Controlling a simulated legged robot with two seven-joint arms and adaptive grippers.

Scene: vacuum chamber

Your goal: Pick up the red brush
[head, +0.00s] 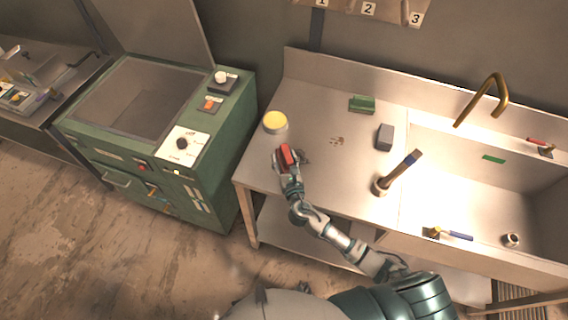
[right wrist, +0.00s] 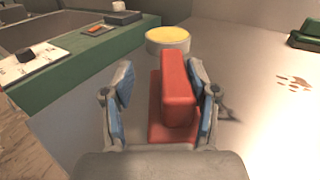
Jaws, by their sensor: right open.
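The red brush (head: 286,154) lies on the metal counter near its left end. In the right wrist view the red brush (right wrist: 178,95) has a raised handle on a wider red base. My right gripper (head: 289,165) is at the brush. In the right wrist view my right gripper (right wrist: 160,95) is open, with one blue-padded finger on each side of the handle. The right finger is close to the handle, and a gap shows on the left. I cannot tell whether the right finger touches it. My left gripper is not in view.
A yellow-topped round container (head: 275,121) stands just behind the brush. A green brush-like block (head: 362,104), a grey block (head: 385,136) and an upright dark-handled tool (head: 398,174) stand farther right. The sink (head: 470,190) is at right. A green machine (head: 150,140) stands left of the counter.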

